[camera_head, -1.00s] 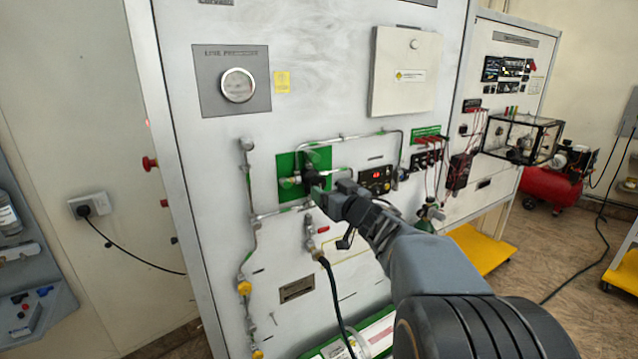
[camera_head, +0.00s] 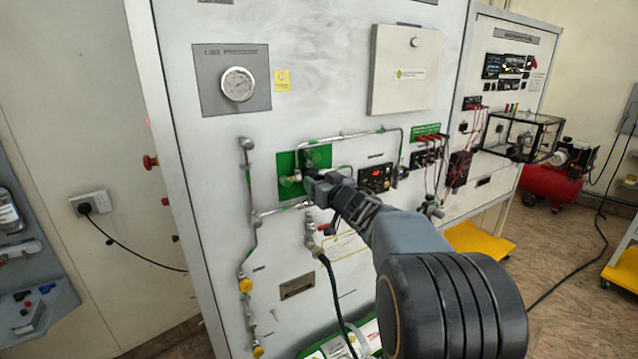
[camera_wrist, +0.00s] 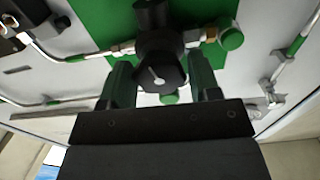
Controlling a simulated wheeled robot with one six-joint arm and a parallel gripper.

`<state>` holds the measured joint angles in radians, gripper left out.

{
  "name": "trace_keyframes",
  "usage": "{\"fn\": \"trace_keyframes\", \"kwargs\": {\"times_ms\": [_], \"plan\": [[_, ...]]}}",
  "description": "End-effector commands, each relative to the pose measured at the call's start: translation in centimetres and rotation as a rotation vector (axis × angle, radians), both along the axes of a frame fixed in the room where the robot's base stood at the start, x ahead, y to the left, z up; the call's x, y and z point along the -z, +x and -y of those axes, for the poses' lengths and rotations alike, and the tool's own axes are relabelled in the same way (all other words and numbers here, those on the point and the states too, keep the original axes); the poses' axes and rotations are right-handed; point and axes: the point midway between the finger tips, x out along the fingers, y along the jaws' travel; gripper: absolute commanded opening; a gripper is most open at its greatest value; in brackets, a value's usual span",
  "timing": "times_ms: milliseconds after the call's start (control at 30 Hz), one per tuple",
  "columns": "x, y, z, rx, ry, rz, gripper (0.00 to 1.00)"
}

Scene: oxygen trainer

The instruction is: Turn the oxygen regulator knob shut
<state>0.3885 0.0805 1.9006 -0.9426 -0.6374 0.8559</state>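The regulator knob (camera_wrist: 160,68) is black with a pale pointer mark. It sits in front of the green backing plate (camera_head: 287,164) on the grey panel. In the wrist view it lies between the two green fingers of my gripper (camera_wrist: 161,78), one on each side. The fingers are spread about the knob's width and very close to its sides. I cannot tell whether they press on it. In the head view my gripper (camera_head: 308,185) is at the regulator, and its wrist and fingers hide most of the knob.
The line pressure gauge (camera_head: 238,84) is on the panel above left. Metal pipes (camera_head: 250,200) with yellow fittings run down the left, and a black hose (camera_head: 333,290) hangs below. A small display box (camera_head: 376,178) is close on the right. A green outlet fitting (camera_wrist: 230,38) is beside the regulator.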

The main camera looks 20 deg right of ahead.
Motion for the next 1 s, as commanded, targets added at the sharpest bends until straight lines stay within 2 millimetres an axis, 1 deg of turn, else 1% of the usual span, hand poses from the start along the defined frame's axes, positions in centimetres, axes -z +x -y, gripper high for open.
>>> {"fn": "trace_keyframes", "kwargs": {"times_ms": [33,333,367,533,667,767,1000], "plan": [[0.0,-0.01,0.0,0.0,0.0,0.0,0.52],[0.0,-0.02,0.0,0.0,0.0,0.0,0.24],[-0.02,-0.02,-0.29,-0.001,0.0,0.0,0.24],[0.05,-0.01,-0.08,-0.001,-0.018,0.002,0.24],[0.11,-0.01,-0.06,-0.001,-0.065,0.009,0.24],[0.16,-0.01,-0.06,-0.001,-0.127,0.016,0.24],[0.29,-0.01,-0.09,-0.001,-0.34,0.04,0.24]]}}
